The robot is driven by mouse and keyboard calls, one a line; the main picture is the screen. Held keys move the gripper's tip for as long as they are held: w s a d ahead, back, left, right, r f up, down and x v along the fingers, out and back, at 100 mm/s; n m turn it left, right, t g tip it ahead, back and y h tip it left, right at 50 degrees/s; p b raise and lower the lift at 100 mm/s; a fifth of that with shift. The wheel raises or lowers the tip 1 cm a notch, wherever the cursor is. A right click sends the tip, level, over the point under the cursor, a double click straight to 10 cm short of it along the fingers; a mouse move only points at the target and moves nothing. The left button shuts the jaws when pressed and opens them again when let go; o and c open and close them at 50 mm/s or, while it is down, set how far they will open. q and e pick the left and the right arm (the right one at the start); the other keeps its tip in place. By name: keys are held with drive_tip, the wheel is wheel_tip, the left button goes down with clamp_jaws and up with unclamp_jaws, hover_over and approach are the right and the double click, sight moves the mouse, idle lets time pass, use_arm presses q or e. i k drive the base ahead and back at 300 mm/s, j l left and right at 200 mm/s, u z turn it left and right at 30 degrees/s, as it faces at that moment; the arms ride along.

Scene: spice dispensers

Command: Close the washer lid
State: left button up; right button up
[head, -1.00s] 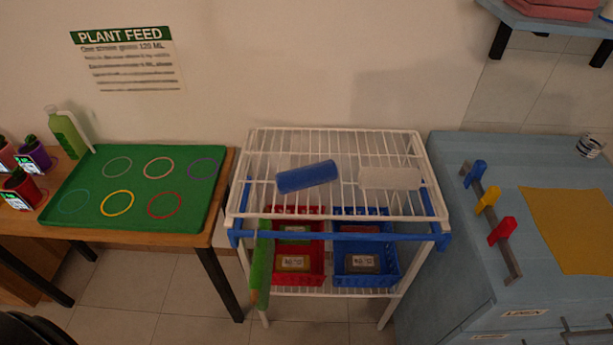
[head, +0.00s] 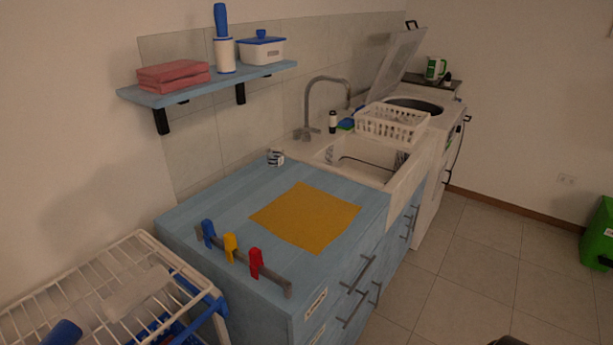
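The washer (head: 431,179) is a white top-loader at the far end of the counter row, beyond the sink. Its lid (head: 397,66) is a pale grey panel, raised and leaning back toward the wall. The round dark drum opening (head: 413,105) shows below the lid, partly hidden by a white basket in front. Neither of my grippers can be made out in the head view. A small dark shape at the bottom edge is too cut off to identify.
A white basket (head: 392,123) stands by the sink (head: 362,160). A blue counter (head: 222,199) with an orange cloth (head: 305,217) and pegs is nearer. A drying rack (head: 151,247) is at lower left, a green bin (head: 598,235) at right. The tiled floor (head: 491,262) between is clear.

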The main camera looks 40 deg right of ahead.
sight(405, 55)
drive_tip(key=l+z, duration=0.35)
drive_tip(key=i+l+z, duration=0.15)
drive_tip(key=z, duration=0.2)
drive_tip(key=i+l+z, duration=0.1)
drive_tip(key=l+z, duration=0.3)
drive_tip(key=i+l+z, duration=0.15)
drive_tip(key=i+l, duration=0.5)
drive_tip(key=l, duration=0.15)
drive_tip(key=i+l+z, duration=0.15)
drive_tip(key=i+l, duration=0.55)
drive_tip(key=i+l+z, duration=0.15)
drive_tip(key=i+l, duration=0.55)
drive_tip(key=i+l+z, duration=0.15)
drive_tip(key=i+l, duration=0.45)
drive_tip(key=i, duration=0.15)
